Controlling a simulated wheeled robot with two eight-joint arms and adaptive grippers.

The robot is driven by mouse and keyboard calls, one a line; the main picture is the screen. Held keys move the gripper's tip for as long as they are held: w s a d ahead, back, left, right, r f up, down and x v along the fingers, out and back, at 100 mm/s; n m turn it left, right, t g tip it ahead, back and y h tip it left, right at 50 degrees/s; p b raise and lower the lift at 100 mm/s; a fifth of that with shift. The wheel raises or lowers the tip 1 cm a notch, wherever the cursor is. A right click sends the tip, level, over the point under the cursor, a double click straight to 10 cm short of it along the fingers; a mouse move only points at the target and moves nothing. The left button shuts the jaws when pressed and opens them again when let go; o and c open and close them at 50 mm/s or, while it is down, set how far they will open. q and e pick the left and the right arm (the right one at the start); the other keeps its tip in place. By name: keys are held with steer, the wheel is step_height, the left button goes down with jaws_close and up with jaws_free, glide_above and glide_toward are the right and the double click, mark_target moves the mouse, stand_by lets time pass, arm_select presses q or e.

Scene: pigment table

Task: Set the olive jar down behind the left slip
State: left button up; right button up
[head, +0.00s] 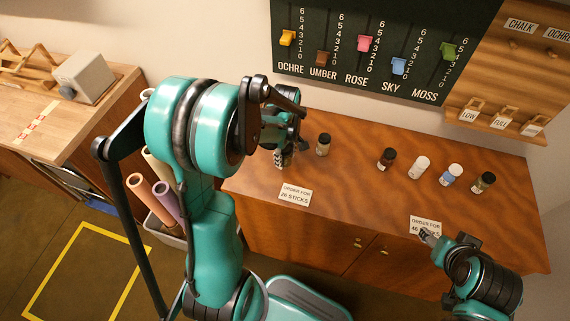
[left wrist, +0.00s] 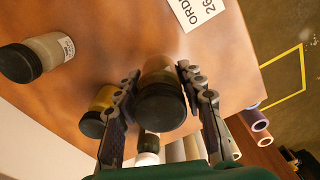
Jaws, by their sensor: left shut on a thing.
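My left gripper (left wrist: 163,88) is shut on a jar with a black lid and a brownish-olive body, the olive jar (left wrist: 158,68). In the head view my left gripper (head: 284,150) is at the table's left end, behind the left slip (head: 295,195), and mostly hides the jar. The slip reads "26 sticks" and also shows in the left wrist view (left wrist: 197,8). I cannot tell whether the jar touches the table. My right gripper (head: 430,237) is by the right slip (head: 425,225); its fingers are too small to judge.
A yellow jar (left wrist: 97,118) is close beside one left finger. A tan jar (head: 323,144) stands right of the left gripper. Several jars, including a white one (head: 420,167) and a blue one (head: 451,175), stand farther right. The table (head: 350,205) is clear between the slips.

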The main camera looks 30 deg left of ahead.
mark_target(285, 163)
arm_select(q)
steer(key=shift+f+b, duration=0.7)
steer(key=shift+f, duration=1.25)
steer(key=shift+f, duration=0.2)
steer(key=o, duration=1.2)
steer(key=shift+o, duration=0.2)
steer(key=shift+r, duration=0.1)
